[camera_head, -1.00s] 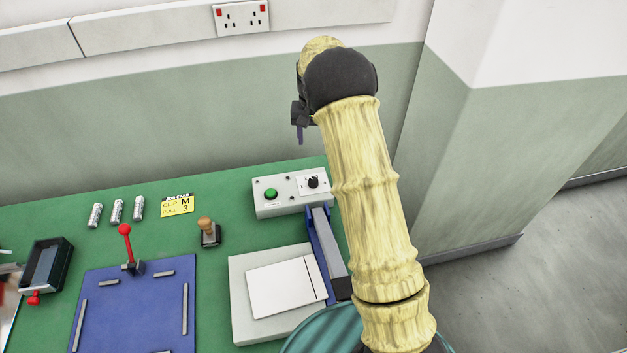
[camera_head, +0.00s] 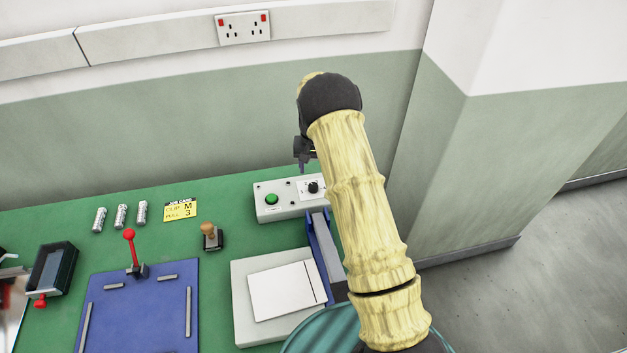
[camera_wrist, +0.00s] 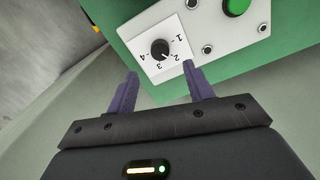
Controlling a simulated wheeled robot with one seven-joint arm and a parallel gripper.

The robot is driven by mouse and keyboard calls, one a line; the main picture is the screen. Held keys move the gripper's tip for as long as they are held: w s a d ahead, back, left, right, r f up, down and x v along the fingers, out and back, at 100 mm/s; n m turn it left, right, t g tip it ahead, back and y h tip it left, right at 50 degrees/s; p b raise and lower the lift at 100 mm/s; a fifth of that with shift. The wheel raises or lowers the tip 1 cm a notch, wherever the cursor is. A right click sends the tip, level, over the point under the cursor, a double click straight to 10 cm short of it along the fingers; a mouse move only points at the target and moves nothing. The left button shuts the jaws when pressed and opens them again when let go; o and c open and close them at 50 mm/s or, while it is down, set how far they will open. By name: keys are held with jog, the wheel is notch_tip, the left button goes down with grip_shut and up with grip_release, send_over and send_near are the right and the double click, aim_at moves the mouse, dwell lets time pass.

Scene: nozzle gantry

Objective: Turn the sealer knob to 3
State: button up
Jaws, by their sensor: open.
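The sealer knob (camera_head: 313,187) is a small black dial on the white panel at the right end of a pale control box (camera_head: 270,202). In the wrist view the knob (camera_wrist: 160,48) sits on a white plate with the numbers 1 to 4 around it. I cannot tell surely which number it points to. My gripper (camera_wrist: 160,70) is open and empty, its two purple fingers apart, with the knob just beyond the gap between their tips. In the head view my gripper (camera_head: 303,166) hangs above and behind the box, partly hidden by my arm.
A green button (camera_head: 271,199) sits left of the knob on the same box. A blue and grey sealer bar (camera_head: 325,247) stands in front of it. A yellow job card (camera_head: 180,210) reads M and 3. The wall (camera_head: 150,140) rises close behind the table.

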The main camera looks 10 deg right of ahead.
aim_at(313, 185)
notch_tip(313, 185, down, 8)
jog(key=shift+f+p, duration=0.1)
jog(key=shift+p, duration=1.1)
jog(key=shift+c, duration=0.4)
jog(key=c, duration=0.9)
